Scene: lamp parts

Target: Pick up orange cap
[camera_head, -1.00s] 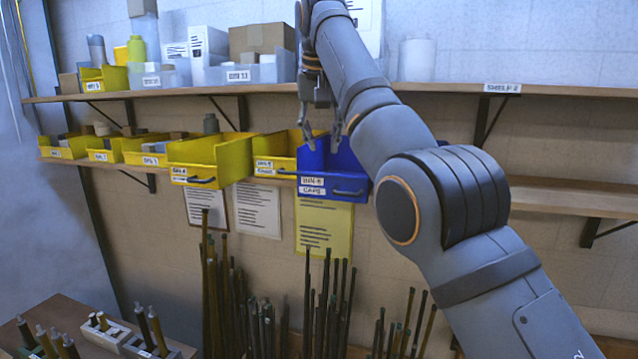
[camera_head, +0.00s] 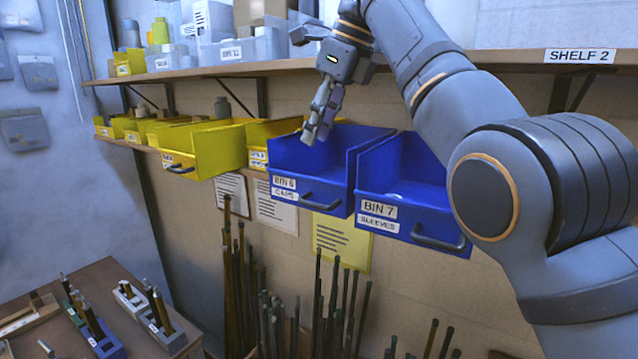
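No orange cap shows. The blue bin labelled BIN 6 CAPS (camera_head: 308,190) is on the lower shelf in the middle of the view, and its inside is mostly hidden by its front wall and my gripper. My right gripper (camera_head: 315,135) points down at the back left part of this bin, with its fingertips near the rim. Its fingers overlap in this view, so I cannot tell how far apart they are or whether they hold anything. My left gripper is not in view.
A second blue bin, BIN 7 SLEEVES (camera_head: 410,215), stands right beside BIN 6. Yellow bins (camera_head: 205,150) line the shelf to the left. The upper shelf (camera_head: 220,70) overhangs behind. Dark rods (camera_head: 335,300) stand below, and a table (camera_head: 100,280) with parts is at lower left.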

